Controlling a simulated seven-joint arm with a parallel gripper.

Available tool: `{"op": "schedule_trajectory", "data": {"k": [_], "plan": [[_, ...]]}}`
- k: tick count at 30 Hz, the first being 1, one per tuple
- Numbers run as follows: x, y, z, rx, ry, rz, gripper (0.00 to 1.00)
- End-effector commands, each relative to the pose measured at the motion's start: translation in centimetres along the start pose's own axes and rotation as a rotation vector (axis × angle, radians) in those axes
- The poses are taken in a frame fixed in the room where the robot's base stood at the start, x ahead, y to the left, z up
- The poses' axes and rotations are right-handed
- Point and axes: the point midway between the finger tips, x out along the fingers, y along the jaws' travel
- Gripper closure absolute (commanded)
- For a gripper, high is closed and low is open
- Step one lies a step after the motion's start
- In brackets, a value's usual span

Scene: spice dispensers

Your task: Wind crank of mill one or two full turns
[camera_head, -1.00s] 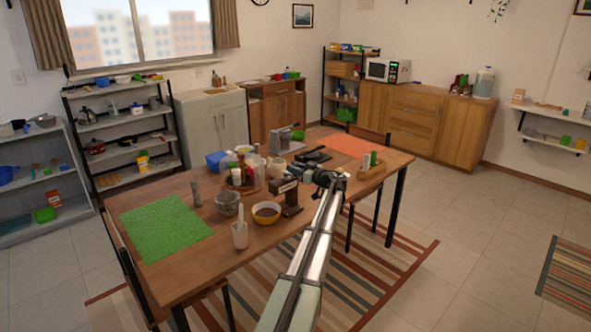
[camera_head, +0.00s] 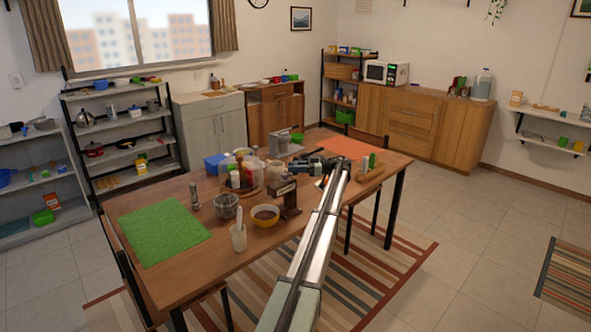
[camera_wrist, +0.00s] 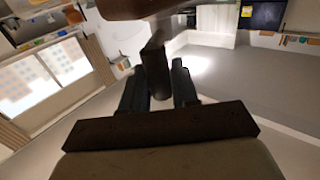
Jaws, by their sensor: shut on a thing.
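My gripper (camera_head: 318,166) is at the mill's upper right, above the table. In the wrist view my gripper (camera_wrist: 160,72) has its two dark fingers on either side of the dark crank handle (camera_wrist: 156,76) and is shut on it. The crank runs up from the handle toward a brown part at the top edge. In the head view, the crank and fingertips are too small to tell apart clearly.
Bottles stand on a round tray behind. A wooden rack (camera_head: 370,175) is to the right. A green mat (camera_head: 160,232) lies at left.

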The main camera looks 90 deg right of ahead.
Motion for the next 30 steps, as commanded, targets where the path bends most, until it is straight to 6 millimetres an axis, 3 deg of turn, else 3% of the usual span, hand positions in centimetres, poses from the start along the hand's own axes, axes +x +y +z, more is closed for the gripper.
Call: {"op": "schedule_trajectory", "data": {"k": [9,23,24,30], "plan": [[0.13,0.55,0.02,0.0,0.0,-0.096,1.0],[0.21,0.5,0.01,0.0,0.0,-0.108,1.0],[0.21,0.5,0.01,0.0,0.0,-0.108,0.69],[0.19,0.48,0.0,0.0,0.0,-0.107,0.54]]}}
